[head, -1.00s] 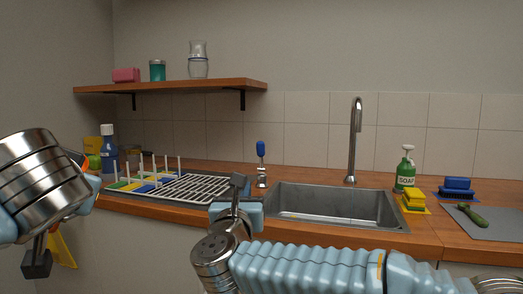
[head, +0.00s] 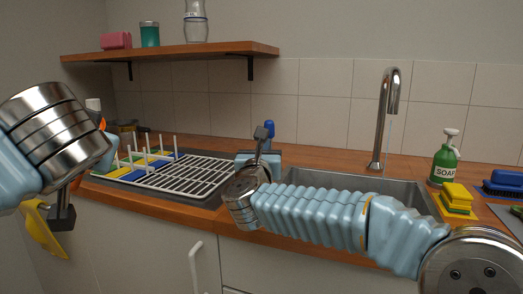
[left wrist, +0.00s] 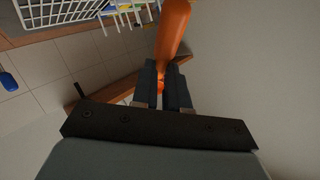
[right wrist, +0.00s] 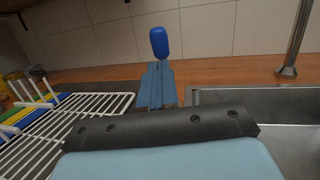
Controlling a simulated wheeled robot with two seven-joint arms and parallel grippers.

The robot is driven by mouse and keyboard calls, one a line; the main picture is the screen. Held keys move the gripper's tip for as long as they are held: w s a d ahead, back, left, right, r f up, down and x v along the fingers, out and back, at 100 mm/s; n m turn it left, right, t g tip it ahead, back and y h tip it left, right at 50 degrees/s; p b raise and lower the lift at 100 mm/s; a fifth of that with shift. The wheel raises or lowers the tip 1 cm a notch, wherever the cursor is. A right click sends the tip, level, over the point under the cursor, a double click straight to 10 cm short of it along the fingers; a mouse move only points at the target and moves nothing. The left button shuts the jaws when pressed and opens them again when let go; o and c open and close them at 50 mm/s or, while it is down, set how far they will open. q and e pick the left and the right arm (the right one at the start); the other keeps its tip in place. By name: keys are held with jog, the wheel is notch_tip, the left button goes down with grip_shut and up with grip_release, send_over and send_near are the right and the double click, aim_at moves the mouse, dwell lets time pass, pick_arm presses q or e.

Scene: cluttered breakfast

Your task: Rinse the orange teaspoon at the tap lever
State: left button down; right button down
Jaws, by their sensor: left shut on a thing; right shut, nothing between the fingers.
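The orange teaspoon (left wrist: 172,28) is gripped between the closed fingers of my left gripper (left wrist: 164,75). In the head view only a small orange bit of it (head: 102,124) shows beside my left wrist, which hides the rest. The tap lever (head: 269,128) has a blue knob and stands behind the sink's left end. My right gripper (head: 261,135) is shut and empty, close in front of the lever. In the right wrist view the blue knob (right wrist: 159,42) shows just beyond the fingertips; I cannot tell whether they touch. A thin pale stream appears below the tap spout (head: 391,85).
The steel sink (head: 415,193) lies right of my right gripper. A white dish rack (head: 190,172) stands left. The soap bottle (head: 445,160), yellow sponge (head: 457,196) and blue brush (head: 503,180) stand right. A shelf (head: 180,51) hangs above. Something yellow (head: 42,232) hangs lower left.

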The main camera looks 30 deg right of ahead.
aim_at(270, 129)
jog(key=p+x, duration=0.2)
jog(key=x, duration=0.4)
jog(key=shift+w+d, duration=0.2)
jog(key=shift+w, duration=0.1)
jog(key=d+r+b, duration=0.1)
jog(key=b, duration=0.1)
jog(key=shift+w+b, duration=0.3)
jog(key=shift+w, duration=0.1)
jog(key=shift+f, duration=0.1)
